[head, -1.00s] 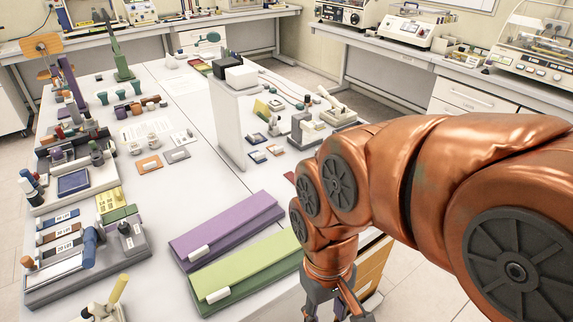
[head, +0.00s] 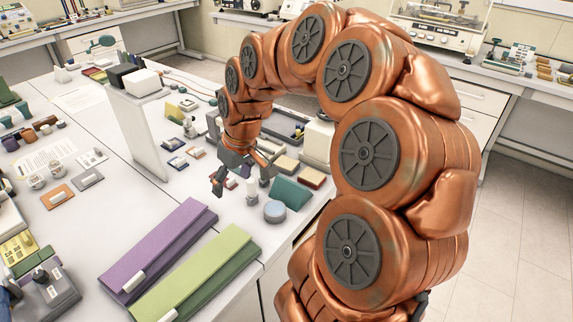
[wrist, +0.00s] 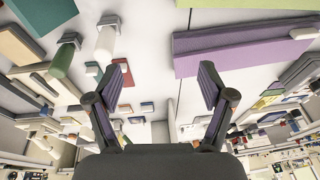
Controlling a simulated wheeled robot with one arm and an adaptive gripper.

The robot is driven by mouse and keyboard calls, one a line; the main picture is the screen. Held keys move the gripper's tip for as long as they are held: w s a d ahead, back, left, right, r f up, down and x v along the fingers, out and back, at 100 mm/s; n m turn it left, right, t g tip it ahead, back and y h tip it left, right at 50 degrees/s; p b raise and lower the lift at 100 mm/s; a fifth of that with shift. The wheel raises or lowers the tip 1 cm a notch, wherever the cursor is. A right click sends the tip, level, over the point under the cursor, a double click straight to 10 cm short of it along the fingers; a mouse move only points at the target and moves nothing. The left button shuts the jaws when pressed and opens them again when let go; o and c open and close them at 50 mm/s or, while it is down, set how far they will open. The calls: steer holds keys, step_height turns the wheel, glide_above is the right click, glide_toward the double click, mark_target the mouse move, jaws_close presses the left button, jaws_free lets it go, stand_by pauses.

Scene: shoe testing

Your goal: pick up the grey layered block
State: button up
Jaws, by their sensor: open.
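My gripper (head: 243,180) is open and empty above the table, right of the white upright panel (head: 140,135). In the wrist view its two fingers (wrist: 165,80) are spread wide with bare white table between them. I cannot pick out the grey layered block for certain; it may be among the small pieces near the gripper or hidden by my arm. A small red block (wrist: 126,79) lies beside the left finger in the wrist view.
A purple slab (head: 160,250) and a green slab (head: 200,275) lie in front of the gripper. The white upright panel stands to its left with a black and a white box near its top. Several small samples crowd the table behind and right.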

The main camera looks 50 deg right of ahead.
steer(key=w+d+f+m+t, duration=0.1)
steer(key=w+d+f+t, duration=0.15)
steer(key=d, duration=1.05)
steer(key=m+h, duration=0.1)
steer(key=h, duration=0.1)
glide_toward(286, 162)
steer(key=shift+w+f, duration=0.45)
steer(key=shift+s+p+x, duration=0.15)
steer(key=shift+p+x, duration=0.85)
steer(key=shift+x, duration=0.9)
steer(key=shift+s+p+x, duration=0.15)
steer(key=shift+p+x, duration=0.8)
steer(key=shift+x, duration=0.95)
steer(key=shift+f, duration=0.15)
steer(key=shift+c, duration=0.4)
steer(key=c, duration=0.9)
